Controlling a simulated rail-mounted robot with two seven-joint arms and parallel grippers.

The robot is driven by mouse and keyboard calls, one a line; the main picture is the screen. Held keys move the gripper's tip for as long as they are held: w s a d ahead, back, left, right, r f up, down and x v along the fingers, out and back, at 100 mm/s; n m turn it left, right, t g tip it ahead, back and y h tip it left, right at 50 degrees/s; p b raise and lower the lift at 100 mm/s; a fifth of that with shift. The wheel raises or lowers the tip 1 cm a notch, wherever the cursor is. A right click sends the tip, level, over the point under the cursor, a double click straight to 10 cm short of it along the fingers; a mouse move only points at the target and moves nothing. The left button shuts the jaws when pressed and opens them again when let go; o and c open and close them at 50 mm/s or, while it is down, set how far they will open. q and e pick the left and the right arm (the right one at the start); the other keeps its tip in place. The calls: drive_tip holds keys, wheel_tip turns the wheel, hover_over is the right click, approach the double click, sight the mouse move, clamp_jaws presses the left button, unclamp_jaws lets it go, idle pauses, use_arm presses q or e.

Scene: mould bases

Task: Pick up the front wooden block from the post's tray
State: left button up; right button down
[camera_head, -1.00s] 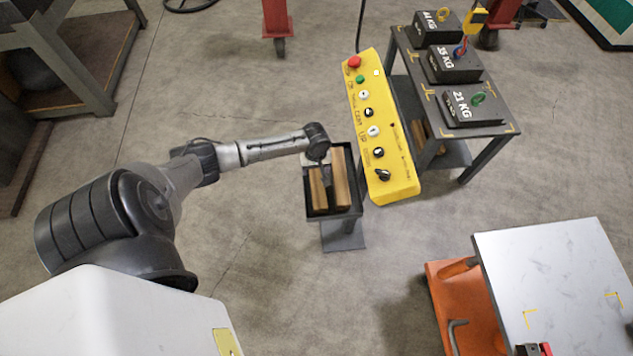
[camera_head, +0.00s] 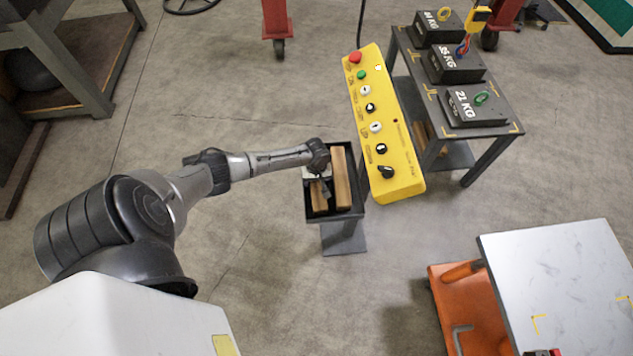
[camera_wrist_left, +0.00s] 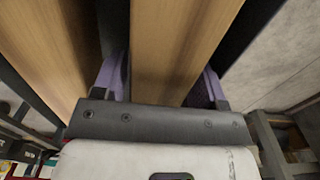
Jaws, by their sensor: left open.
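The black tray (camera_head: 335,217) on the post holds two long wooden blocks side by side. The left block (camera_head: 318,202) is partly hidden by my left gripper (camera_head: 324,188), which points down over it. The other block (camera_head: 341,180) lies to its right. In the left wrist view my open left gripper (camera_wrist_left: 160,88) has its purple-padded fingers on either side of one block (camera_wrist_left: 175,50), with the second block (camera_wrist_left: 45,50) to the left. I cannot tell whether the pads touch the block. My right gripper is not in view.
A yellow button panel (camera_head: 385,130) stands close to the right of the tray. Behind it is a table (camera_head: 500,131) with black weights. A grey-topped table (camera_head: 570,280) and an orange base (camera_head: 468,310) are at lower right. The floor in front of the post is clear.

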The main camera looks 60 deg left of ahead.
use_arm(q)
drive_tip(key=c, duration=0.9)
drive_tip(key=shift+o, duration=0.2)
drive_tip(key=shift+r, duration=0.1)
